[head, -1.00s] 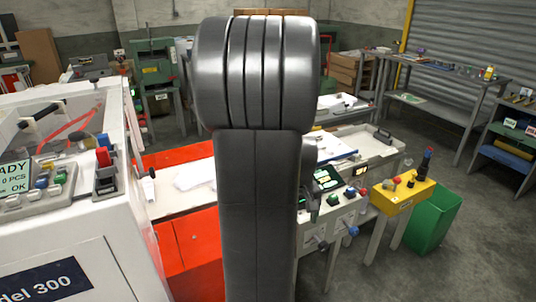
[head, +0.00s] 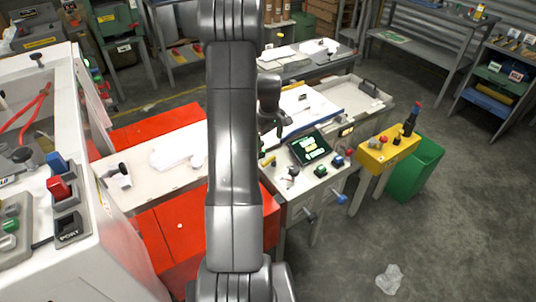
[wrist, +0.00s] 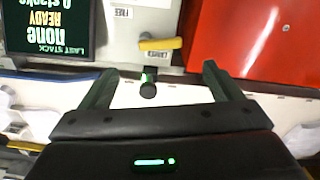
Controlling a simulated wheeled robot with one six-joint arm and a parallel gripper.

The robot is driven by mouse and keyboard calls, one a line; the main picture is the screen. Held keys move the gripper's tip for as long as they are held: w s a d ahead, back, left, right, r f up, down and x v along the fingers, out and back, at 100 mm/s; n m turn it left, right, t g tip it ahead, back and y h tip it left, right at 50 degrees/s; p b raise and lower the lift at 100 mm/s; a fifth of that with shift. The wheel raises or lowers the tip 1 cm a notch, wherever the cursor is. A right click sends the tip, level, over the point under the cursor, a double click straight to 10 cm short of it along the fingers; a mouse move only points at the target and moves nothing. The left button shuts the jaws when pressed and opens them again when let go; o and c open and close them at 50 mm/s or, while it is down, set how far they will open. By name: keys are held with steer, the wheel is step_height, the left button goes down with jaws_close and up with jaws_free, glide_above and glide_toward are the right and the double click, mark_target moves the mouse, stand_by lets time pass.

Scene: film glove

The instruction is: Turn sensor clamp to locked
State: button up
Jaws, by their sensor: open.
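The sensor clamp appears to be the small yellow lever (wrist: 160,44) on a pale panel (wrist: 150,22) in the wrist view. It lies roughly crosswise in that picture. One label by it reads FREE upside down; another, close beside the lever, is hard to read. In the head view the yellow lever (head: 268,160) shows small at the panel's left edge. My gripper (wrist: 160,72) is open and empty, its two fingers apart, with the lever beyond the fingertips. A black knob (wrist: 148,88) shows between the fingers. In the head view my arm largely hides the gripper.
A dark display (wrist: 47,25) sits beside the lever, and a red surface (wrist: 255,35) lies on its other side. The head view shows a yellow control box (head: 388,150), a green bin (head: 415,170) and a white machine (head: 90,240) at left. Floor is open at right.

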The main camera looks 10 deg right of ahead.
mark_target(269, 160)
step_height(269, 160, down, 9)
steer(key=shift+f+p, duration=0.1)
steer(key=shift+p, duration=0.7)
steer(key=c, duration=1)
steer(key=shift+w+f+m+b, duration=0.2)
steer(key=shift+m+b, duration=0.3)
steer(key=shift+b, duration=0.55)
steer(key=shift+a+r+m+b, duration=0.1)
steer(key=shift+m+b, duration=0.5)
steer(key=shift+w+r, duration=0.1)
steer(key=shift+r, duration=0.05)
steer(key=o, duration=1)
